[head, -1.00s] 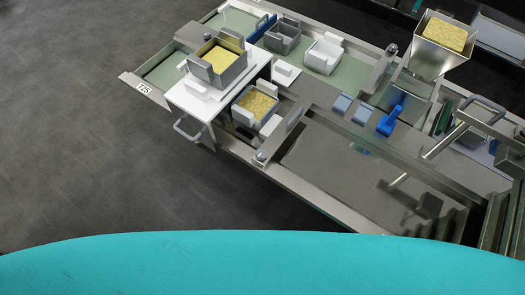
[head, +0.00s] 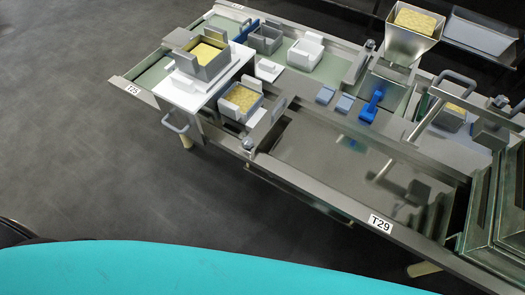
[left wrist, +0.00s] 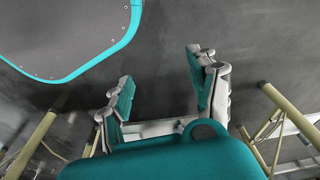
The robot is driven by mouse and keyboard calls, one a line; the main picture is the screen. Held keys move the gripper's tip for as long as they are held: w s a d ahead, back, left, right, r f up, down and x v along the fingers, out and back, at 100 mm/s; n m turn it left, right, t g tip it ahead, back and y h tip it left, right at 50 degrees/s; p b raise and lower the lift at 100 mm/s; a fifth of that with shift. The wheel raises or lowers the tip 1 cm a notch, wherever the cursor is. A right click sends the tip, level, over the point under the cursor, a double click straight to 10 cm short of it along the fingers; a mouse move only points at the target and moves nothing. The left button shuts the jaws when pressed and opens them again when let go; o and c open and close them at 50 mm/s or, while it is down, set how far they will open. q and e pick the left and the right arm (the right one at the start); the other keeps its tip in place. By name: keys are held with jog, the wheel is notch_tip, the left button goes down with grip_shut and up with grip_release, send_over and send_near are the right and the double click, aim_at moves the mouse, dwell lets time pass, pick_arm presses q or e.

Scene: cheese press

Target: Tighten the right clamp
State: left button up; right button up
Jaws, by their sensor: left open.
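In the head view a steel bench holds metal fittings with knobs and handles; I cannot tell which one is the right clamp. One flat metal bar with a knob (head: 265,125) stands at the front middle, and a similar bar (head: 356,67) lies further back. Several bent-handled metal fittings, one with a dark grip (head: 455,76), stand at the right. My left gripper (left wrist: 158,82) is open and empty in the left wrist view, over grey floor and away from the bench fittings. My right gripper is in neither view.
A white stand (head: 190,93) at the bench's left carries a mould of yellow cheese (head: 208,52). A metal hopper (head: 408,40) stands at the back. A blue tool (head: 373,106) lies mid-bench. Glass-sided boxes (head: 495,215) stand at the right. The floor at left is clear.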

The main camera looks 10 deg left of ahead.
pick_arm(q)
jog(key=w+d+r+b, duration=0.1)
jog(key=w+r+b, duration=0.1)
jog(key=w+r, duration=0.2)
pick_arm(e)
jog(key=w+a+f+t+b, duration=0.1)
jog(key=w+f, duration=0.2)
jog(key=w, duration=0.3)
pick_arm(q)
notch_tip(320, 180, up, 35)
jog(key=m+g+b, duration=0.2)
jog(key=b, duration=0.2)
send_over(247, 141)
notch_tip(247, 141, down, 17)
jog(key=shift+d+b, duration=0.1)
jog(key=shift+b, duration=0.55)
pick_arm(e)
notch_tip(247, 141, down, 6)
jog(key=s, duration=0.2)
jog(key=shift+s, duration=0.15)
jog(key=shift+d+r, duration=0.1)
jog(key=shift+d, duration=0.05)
